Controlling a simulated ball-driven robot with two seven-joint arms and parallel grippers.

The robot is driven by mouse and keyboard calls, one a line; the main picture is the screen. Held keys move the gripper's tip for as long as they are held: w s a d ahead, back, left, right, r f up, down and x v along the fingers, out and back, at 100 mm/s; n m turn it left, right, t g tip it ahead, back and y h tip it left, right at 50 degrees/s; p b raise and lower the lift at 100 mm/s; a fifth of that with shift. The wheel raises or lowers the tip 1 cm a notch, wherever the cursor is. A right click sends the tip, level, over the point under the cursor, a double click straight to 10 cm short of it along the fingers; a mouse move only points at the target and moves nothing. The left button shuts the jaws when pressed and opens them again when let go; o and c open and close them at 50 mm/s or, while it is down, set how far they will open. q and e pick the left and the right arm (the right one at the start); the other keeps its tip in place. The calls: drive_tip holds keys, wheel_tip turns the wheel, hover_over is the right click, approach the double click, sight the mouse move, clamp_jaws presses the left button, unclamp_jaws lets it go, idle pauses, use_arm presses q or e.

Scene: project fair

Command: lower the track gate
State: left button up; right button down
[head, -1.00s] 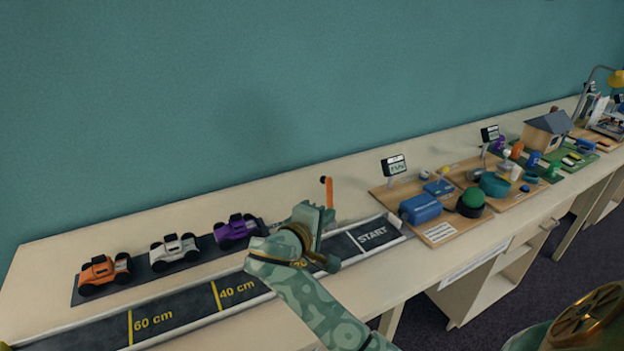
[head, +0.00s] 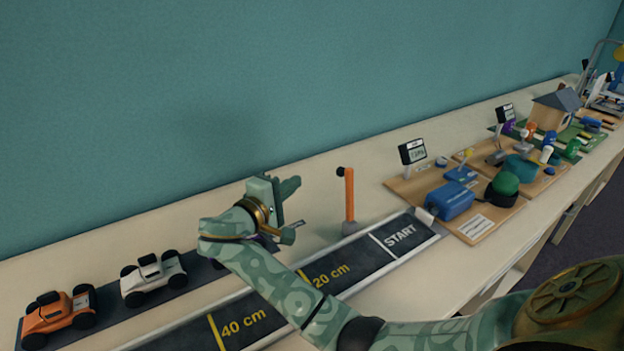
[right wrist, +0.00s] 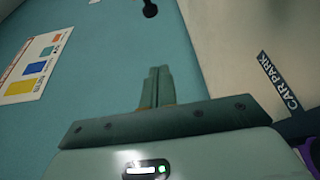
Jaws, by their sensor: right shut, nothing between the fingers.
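The track gate is an orange bar (head: 349,195) standing upright on a small grey base (head: 351,228), with a black knob at its top, beside the START end of the dark track (head: 365,262). The black knob also shows at the top edge of the right wrist view (right wrist: 150,9). My right gripper (head: 291,187) is left of the bar, near the height of its upper part, apart from it. Its fingers are together and empty, as the right wrist view also shows (right wrist: 156,85). My left gripper is not in view.
An orange car (head: 58,312) and a white car (head: 152,277) stand on a dark strip behind the track; my arm mostly hides a purple one. Right of START, a wooden board (head: 408,187) carries a blue box and a green dome. A teal wall rises behind.

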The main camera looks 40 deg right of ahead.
sight(346, 193)
drive_tip(key=s+d+b, duration=0.1)
drive_tip(key=d, duration=0.8)
drive_tip(key=shift+s+d, duration=0.15)
drive_tip(key=shift+s, duration=0.1)
drive_tip(key=shift+r, duration=0.1)
drive_tip(key=shift+d, duration=0.1)
